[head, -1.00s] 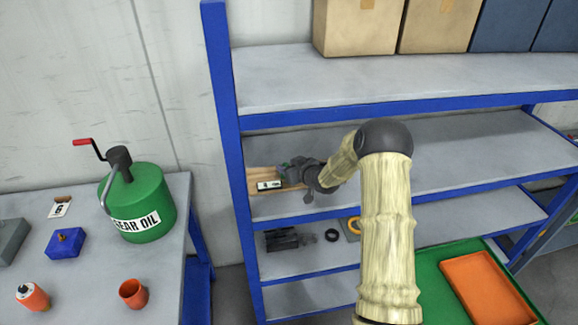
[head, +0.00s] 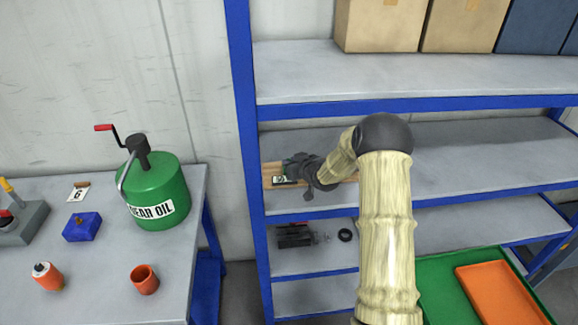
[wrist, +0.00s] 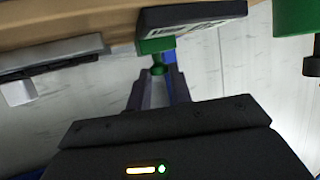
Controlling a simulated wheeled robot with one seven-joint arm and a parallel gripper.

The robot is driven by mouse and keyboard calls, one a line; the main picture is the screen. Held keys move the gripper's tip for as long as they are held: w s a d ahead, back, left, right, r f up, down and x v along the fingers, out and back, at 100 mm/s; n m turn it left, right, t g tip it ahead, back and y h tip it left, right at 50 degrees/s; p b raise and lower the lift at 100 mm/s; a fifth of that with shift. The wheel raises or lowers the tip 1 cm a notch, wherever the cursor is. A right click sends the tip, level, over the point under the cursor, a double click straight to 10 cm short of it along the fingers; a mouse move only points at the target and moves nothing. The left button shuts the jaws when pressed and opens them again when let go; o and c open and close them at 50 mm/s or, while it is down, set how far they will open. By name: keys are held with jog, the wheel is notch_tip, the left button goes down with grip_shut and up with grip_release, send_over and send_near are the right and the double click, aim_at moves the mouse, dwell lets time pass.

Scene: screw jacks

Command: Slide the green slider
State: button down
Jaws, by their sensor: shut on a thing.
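A light wooden board (head: 268,172) stands on the shelf at its left end, with a small dark-framed label (head: 285,180) on its front. The green slider (wrist: 157,45) shows in the wrist view as a green block with a round knob, close beside the framed label plate (wrist: 195,15). My gripper (wrist: 158,76) has its two fingers on either side of the green knob and is shut on it. In the head view my gripper (head: 297,165) is at the board and hides much of it, so the slider's track is not clear.
Blue shelf post (head: 246,150) stands just left of the board. A grey rail with a white knob (wrist: 18,92) is left in the wrist view. A green gear oil can (head: 157,190) stands on the left table. The shelf right of my arm is clear.

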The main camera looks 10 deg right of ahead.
jog(key=shift+a, duration=0.2)
jog(key=c, duration=1.3)
grip_release()
jog(key=shift+a, duration=0.1)
jog(key=shift+s, duration=0.1)
jog(key=shift+s+d+r, duration=0.2)
jog(key=shift+s+d, duration=0.1)
jog(key=shift+s, duration=0.2)
jog(key=b+v, duration=0.3)
jog(key=v, duration=1.3)
jog(key=shift+s+b, duration=0.1)
jog(key=shift+b, duration=0.2)
